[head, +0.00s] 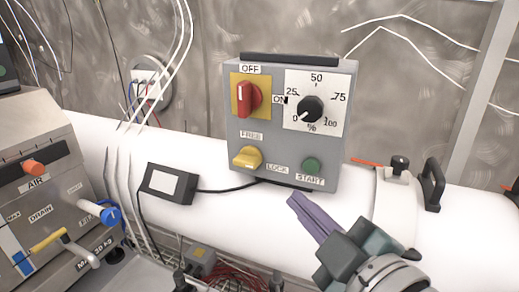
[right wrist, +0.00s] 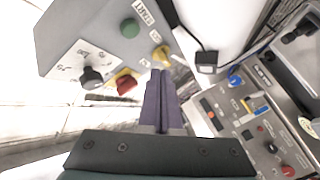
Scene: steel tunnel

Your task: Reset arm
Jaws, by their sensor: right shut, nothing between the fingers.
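My right gripper (head: 297,203) is shut and empty. Its purple fingers lie together just below the lower edge of a grey control box (head: 285,130), under the green START button (head: 312,166). In the right wrist view the shut fingers (right wrist: 158,75) appear in front of the box, with their tips close to the yellow FREE/LOCK knob (right wrist: 161,54); contact cannot be told. The box also carries a red OFF/ON switch (head: 248,98), its handle upright below OFF, and a black percent dial (head: 311,108). My left gripper is not in view.
A white pipe (head: 230,225) runs behind and below the box, with a clamp (head: 398,190) at right. A small black-framed box (head: 171,184) sits on the pipe. A metal panel (head: 45,165) with levers stands at left. Loose white cables (head: 115,170) hang between them.

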